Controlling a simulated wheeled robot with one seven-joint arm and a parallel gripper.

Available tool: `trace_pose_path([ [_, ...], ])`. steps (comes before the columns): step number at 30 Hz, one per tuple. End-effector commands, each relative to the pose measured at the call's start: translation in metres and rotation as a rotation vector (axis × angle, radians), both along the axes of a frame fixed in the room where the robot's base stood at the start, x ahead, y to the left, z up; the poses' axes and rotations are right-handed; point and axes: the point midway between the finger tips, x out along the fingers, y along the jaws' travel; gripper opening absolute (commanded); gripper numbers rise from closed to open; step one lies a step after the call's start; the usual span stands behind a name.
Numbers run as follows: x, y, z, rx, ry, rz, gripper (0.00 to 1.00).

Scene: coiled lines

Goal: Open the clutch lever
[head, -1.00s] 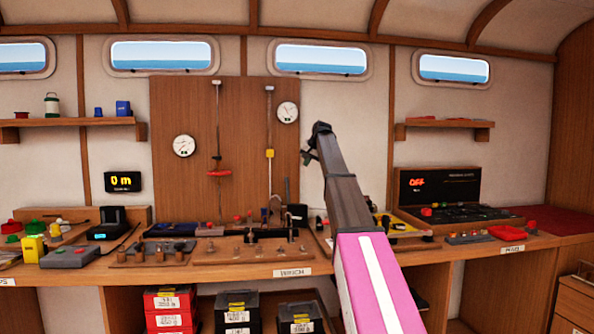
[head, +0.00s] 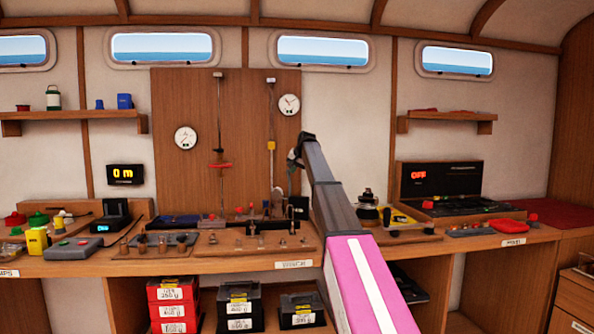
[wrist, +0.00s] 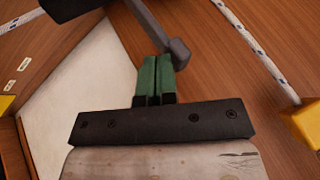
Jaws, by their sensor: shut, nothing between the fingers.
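A dark grey lever (wrist: 160,25) with a blocky end (wrist: 179,52) reaches down from a black body at the top of the wrist view; it is probably the clutch lever, though no label on it can be read. My gripper (wrist: 157,58) has its green fingers pressed together with nothing between them. Its tips are right beside the lever's blocky end; whether they touch cannot be told. In the head view my gripper (head: 293,162) hangs in front of the tall wooden board's right edge, and I cannot clearly make out the lever there.
A patterned rope (wrist: 255,45) with a yellow block (wrist: 302,122) runs close on the right in the wrist view. The wooden board (head: 240,120) carries two gauges. The bench (head: 215,262) below holds a winch section with several pegs and small parts.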

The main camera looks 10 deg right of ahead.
Motion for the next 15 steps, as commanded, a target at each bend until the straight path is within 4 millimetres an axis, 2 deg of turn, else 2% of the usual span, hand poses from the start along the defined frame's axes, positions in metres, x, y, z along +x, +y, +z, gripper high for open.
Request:
trace_pose_path([
  [8, 0.0, 0.0, 0.0, -0.002, 0.001, 0.0, 0.0],
  [15, 0.009, 0.017, 0.003, -0.102, 0.046, 0.003, 0.0],
])
